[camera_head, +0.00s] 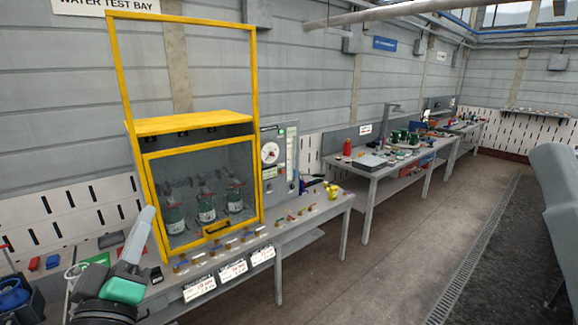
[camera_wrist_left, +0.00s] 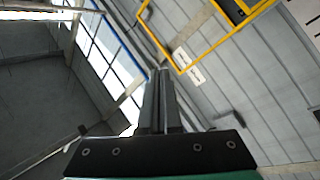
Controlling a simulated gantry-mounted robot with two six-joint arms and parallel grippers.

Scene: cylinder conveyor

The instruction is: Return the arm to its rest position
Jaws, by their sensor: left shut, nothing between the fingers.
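My left gripper (camera_head: 148,212) is at the lower left of the head view, raised in front of the left end of the test bench and pointing upward. In the left wrist view its two grey fingers (camera_wrist_left: 160,75) lie together, shut with nothing between them. The wrist view looks up past them at the wall and ceiling. My right gripper is in neither view.
A yellow-framed test cabinet (camera_head: 150,205) with green-and-white cylinders inside stands on the bench, just right of my left gripper. A gauge panel (camera_head: 280,160) is beside it. Another table (camera_head: 370,215) stands farther back. The floor (camera_head: 400,245) right of the benches is clear.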

